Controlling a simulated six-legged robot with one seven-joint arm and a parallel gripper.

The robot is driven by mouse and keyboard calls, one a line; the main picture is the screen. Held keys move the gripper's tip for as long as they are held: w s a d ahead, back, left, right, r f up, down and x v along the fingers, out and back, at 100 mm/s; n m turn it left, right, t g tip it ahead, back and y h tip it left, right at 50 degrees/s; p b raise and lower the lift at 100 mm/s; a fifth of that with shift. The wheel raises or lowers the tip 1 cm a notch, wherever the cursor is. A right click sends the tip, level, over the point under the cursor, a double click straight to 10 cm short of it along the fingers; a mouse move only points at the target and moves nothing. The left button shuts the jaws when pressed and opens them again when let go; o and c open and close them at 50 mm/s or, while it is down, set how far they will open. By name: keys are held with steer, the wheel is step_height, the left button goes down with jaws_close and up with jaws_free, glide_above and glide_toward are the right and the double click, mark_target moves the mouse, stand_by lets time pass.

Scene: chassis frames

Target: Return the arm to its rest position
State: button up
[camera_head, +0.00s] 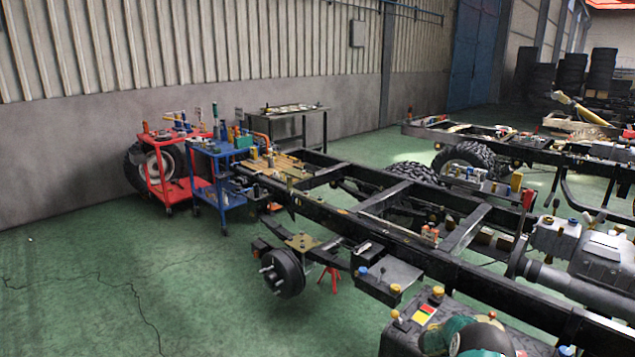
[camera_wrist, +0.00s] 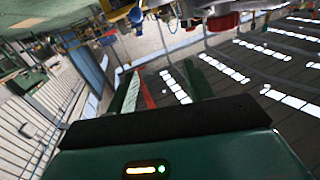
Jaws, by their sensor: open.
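My gripper (camera_wrist: 164,72) shows in the wrist view, with two green fingers spread apart above a dark palm. It is open, and nothing is between the fingers. The wrist view is tilted and looks past the fingers to a high ceiling with rows of bright skylights (camera_wrist: 225,70). My gripper cannot be made out in the head view. How the whole arm is folded cannot be seen.
A long black chassis frame (camera_head: 470,231) crosses the head view, with a wheel hub (camera_head: 283,272) at its near side. Red (camera_head: 176,190) and blue (camera_head: 235,197) tool carts stand by the wall. Green floor (camera_head: 110,285) at the left is clear.

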steer(key=w+a+r+n+t, duration=0.3)
steer(key=w+r+t, duration=0.55)
steer(key=r, duration=0.25)
steer(key=w+a+r+n+t, duration=0.4)
steer(key=w+r+t, duration=0.3)
steer(key=w+r, duration=0.3)
steer(key=s+a+r+n+t+y, duration=0.2)
steer(key=a+r+n+t+y, duration=0.55)
steer(key=a+r, duration=0.8)
steer(key=s+a+r+n+g+y, duration=0.3)
steer(key=s+a+n+y, duration=0.45)
steer(key=s+a, duration=0.85)
steer(key=s+f+n+g, duration=0.1)
steer(key=s+f+g, duration=0.2)
steer(key=s, duration=0.9)
steer(key=s+f+n+g, duration=0.1)
steer(key=s+f+g, duration=0.2)
steer(key=s, duration=0.9)
steer(key=shift+s+a+f+n, duration=0.15)
steer(key=shift+a+f+n, duration=0.15)
steer(key=shift+a+f, duration=0.1)
